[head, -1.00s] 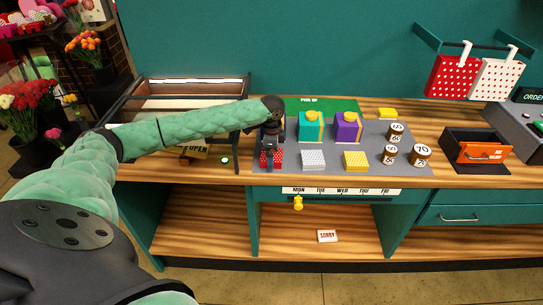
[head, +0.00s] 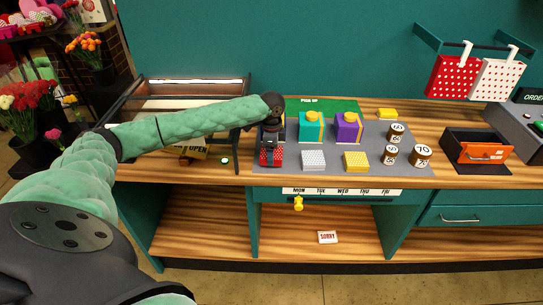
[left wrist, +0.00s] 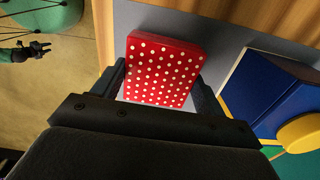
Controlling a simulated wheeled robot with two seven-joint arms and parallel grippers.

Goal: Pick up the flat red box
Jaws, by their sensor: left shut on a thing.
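The flat red box (head: 271,159) with white dots lies at the front left of the grey mat (head: 331,168), at the left end of a row of flat boxes. My left gripper (head: 271,152) reaches down over it from behind. In the left wrist view the red box (left wrist: 164,72) sits between the two fingers (left wrist: 160,88), which are shut on its sides. I cannot tell whether its underside is clear of the mat.
A flat white box (head: 314,160) and a flat yellow box (head: 356,161) lie to the right. Teal (head: 310,127) and purple (head: 347,128) boxes stand behind. A blue box (left wrist: 270,90) with a yellow knob is close by. Several numbered cylinders (head: 421,155) stand at right.

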